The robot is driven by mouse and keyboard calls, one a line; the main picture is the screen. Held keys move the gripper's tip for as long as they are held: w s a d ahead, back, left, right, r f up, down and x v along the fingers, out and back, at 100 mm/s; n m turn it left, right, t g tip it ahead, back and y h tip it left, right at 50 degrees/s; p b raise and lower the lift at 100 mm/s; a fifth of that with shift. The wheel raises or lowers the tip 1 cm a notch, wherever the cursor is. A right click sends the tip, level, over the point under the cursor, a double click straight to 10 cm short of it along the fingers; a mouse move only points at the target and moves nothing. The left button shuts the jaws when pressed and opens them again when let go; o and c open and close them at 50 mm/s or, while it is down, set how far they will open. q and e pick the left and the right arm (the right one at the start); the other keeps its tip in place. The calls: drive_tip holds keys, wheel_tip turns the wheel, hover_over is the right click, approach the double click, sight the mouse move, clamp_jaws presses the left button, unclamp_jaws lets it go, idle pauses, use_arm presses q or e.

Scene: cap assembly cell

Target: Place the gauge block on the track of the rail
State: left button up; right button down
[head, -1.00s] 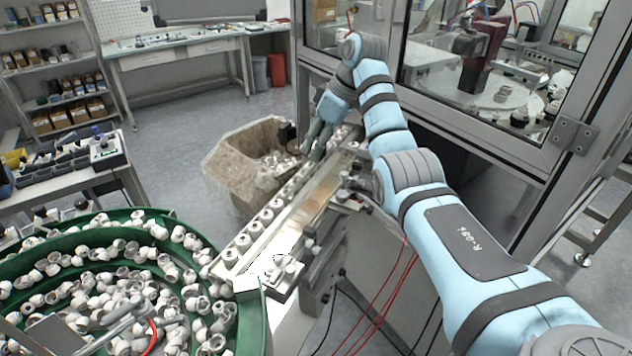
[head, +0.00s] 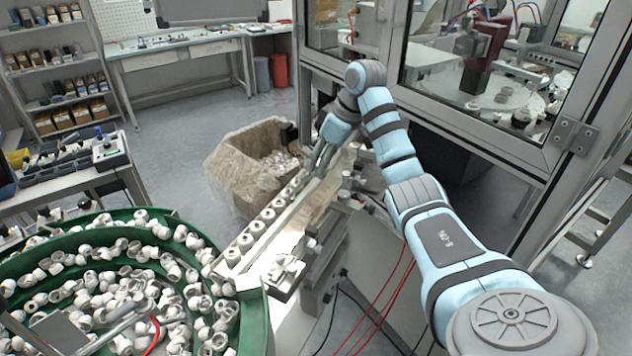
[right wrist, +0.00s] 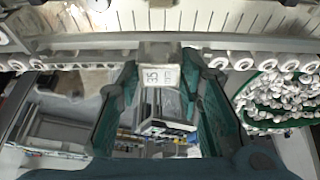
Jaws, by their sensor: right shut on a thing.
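The gauge block (right wrist: 161,76) is a pale block with dark printed digits, seen in the right wrist view between the teal fingers of my right gripper (right wrist: 160,66), which is shut on it. The block lies in line with the row of caps on the rail, with caps on its left and right; I cannot tell whether it touches the track. In the head view my right gripper (head: 319,164) points down at the far part of the rail (head: 262,243), beside the row of caps. The block is not discernible there. My left gripper is out of view.
A green feeder bowl (head: 165,217) full of white caps stands at the near end of the rail. A lined bin (head: 232,172) stands left of the rail. A glazed machine enclosure (head: 450,125) is close behind my right arm.

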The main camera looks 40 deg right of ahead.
sight(325, 175)
drive_tip(key=shift+f, duration=0.95)
wheel_tip(325, 175, down, 5)
drive_tip(key=shift+a+r, duration=0.1)
drive_tip(key=shift+r, duration=0.1)
drive_tip(key=c, duration=1.1)
unclamp_jaws()
drive_tip(key=shift+w, duration=0.15)
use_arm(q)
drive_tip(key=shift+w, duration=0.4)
